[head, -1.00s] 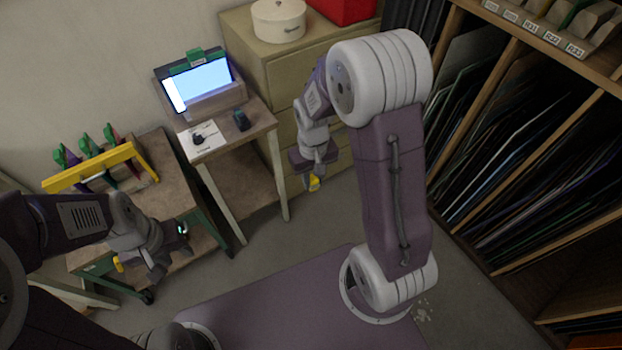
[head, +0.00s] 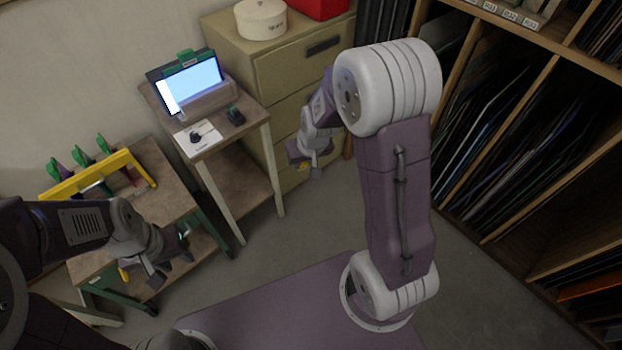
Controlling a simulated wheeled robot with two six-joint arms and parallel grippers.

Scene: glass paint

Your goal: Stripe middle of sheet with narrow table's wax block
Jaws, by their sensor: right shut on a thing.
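On the narrow table (head: 250,126), a bright blue sheet (head: 196,82) with a white strip along its left side leans upright in a stand. A small dark block (head: 236,117) lies right of the stand. A dark knob-like thing (head: 196,136) lies on white paper (head: 208,145) in front. My right gripper (head: 298,160) is to the right of the narrow table, before the drawers.
The low cart (head: 165,185) carries a yellow rack (head: 85,178) with several green-topped tools. A drawer cabinet (head: 285,65) with a round white box (head: 260,18) and a red box (head: 320,6) stands behind. Shelves of sheets (head: 500,130) fill the right. Open floor (head: 300,225) lies between.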

